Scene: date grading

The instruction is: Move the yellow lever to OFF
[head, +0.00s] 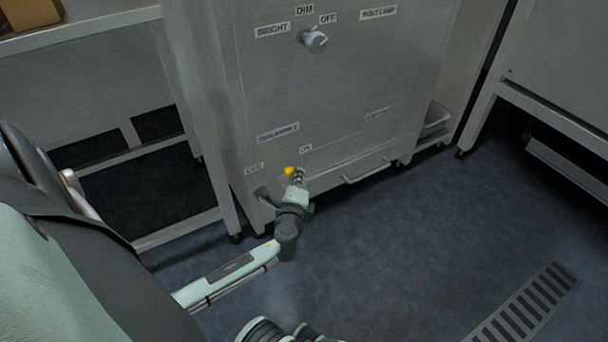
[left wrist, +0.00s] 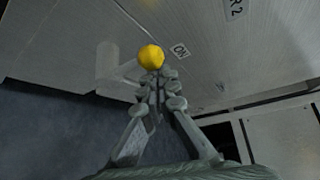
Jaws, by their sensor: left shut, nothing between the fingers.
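The yellow lever's round knob (head: 290,170) is low on the grey cabinet front, between a faint label that seems to read OFF (head: 253,168) and the ON label (head: 305,149). The lever leans towards the ON side. In the left wrist view the knob (left wrist: 151,57) is next to the ON label (left wrist: 180,50), with a grey mount (left wrist: 108,65) to its left. My left gripper (head: 297,176) is shut and empty, its fingertips (left wrist: 155,85) right by the knob; I cannot tell whether they touch it. My right gripper is not in view.
Higher on the cabinet is a grey knob (head: 315,41) with BRIGHT, DIM and OFF labels. A handle (head: 366,172) runs along the cabinet's lower edge. A steel table (head: 100,15) stands left, another (head: 560,115) right. The floor in front is clear, with a drain grate (head: 525,303).

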